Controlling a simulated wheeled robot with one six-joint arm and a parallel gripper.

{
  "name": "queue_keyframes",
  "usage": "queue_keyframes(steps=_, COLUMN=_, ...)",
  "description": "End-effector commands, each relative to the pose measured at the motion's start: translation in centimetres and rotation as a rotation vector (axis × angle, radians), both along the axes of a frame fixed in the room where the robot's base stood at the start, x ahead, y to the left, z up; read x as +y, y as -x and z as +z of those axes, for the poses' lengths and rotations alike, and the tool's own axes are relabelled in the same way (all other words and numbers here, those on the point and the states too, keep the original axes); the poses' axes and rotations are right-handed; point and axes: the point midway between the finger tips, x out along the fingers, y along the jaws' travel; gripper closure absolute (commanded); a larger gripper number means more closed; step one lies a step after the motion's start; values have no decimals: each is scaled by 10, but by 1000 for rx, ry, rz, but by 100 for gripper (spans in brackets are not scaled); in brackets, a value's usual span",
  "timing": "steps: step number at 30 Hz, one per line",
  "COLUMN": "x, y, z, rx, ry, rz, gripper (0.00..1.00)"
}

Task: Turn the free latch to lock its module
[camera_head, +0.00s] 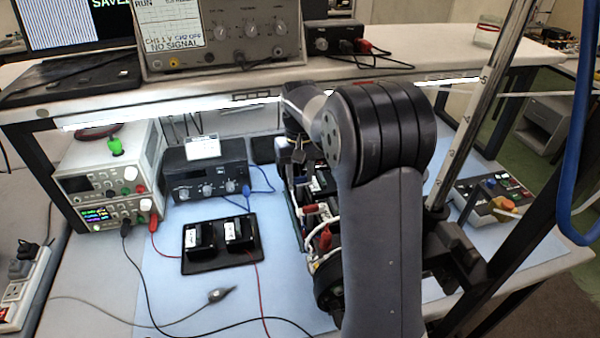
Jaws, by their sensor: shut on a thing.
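A rack of black modules (320,183) with white labels, red connectors and white cables stands on the blue mat in the middle. My arm covers its right side. My gripper (299,168) points down at the far end of this rack, small and partly behind my wrist. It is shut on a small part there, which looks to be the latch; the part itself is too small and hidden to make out. I cannot tell the latch's angle. Two more black modules (198,238) with white labels stand upright on a black plate (218,262) to the left.
Power supplies (105,200) and a dark instrument (205,181) stand at the back left. An overhead shelf (200,90) carries an oscilloscope. A metal post (478,110) and control box (493,200) stand right. Loose cables cross the mat's front left.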

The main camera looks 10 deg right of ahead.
Motion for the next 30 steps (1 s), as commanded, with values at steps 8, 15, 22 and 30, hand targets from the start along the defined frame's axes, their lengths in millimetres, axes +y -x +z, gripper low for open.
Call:
queue_keyframes(steps=8, x=0, y=0, z=1, rx=-3, ry=1, rz=2, gripper=58)
queue_keyframes(steps=15, x=0, y=0, z=0, rx=-1, ry=0, rz=1, gripper=44)
queue_keyframes(steps=22, x=0, y=-1, z=3, rx=-2, ry=0, rz=0, gripper=44)
queue_keyframes(steps=30, x=0, y=-1, z=46, rx=-6, ry=1, rz=0, gripper=44)
